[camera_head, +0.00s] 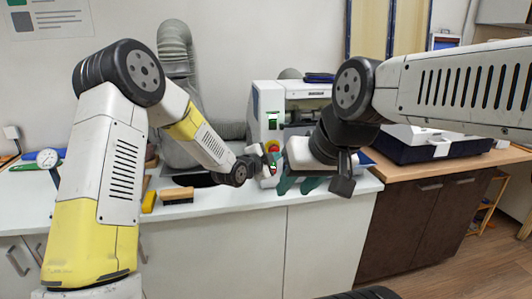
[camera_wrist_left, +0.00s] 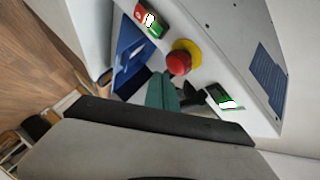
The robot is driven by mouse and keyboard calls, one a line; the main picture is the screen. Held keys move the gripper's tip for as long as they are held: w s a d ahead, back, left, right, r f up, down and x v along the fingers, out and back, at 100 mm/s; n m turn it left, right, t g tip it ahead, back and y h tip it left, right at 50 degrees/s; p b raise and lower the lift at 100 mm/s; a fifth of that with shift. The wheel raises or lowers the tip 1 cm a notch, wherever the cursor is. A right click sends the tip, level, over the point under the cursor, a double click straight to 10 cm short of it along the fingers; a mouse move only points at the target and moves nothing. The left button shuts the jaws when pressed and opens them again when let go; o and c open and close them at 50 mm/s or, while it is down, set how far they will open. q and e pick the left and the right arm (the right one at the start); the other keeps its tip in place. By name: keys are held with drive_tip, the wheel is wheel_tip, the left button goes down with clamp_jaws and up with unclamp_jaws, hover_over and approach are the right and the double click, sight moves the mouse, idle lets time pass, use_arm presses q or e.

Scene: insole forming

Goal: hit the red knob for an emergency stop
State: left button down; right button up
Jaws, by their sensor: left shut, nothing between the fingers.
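The red knob (camera_head: 274,149) is on the front of a white machine (camera_head: 267,101), partly hidden behind my left gripper in the head view. In the left wrist view the red knob (camera_wrist_left: 179,63) shows clearly as a round button on a yellow collar (camera_wrist_left: 190,50). My left gripper (camera_head: 268,160) is shut and empty, close to the knob in the head view. Whether it touches the knob cannot be told. My right gripper (camera_head: 343,181) hangs pointing down in front of the counter, right of the knob; its jaw opening is unclear.
Green gloves (camera_head: 298,184) lie on the white counter (camera_head: 235,198) below the machine. A brush (camera_head: 176,195) lies to the left. A green-lit panel (camera_wrist_left: 226,101) and a red-and-green switch (camera_wrist_left: 149,20) flank the knob. A dark case (camera_head: 430,150) stands at right.

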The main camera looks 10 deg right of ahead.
use_arm(q)
drive_tip(key=shift+w, duration=0.85)
idle(0.7)
drive_tip(key=shift+s, duration=0.95)
drive_tip(key=s, duration=0.4)
drive_tip(key=shift+s, duration=0.4)
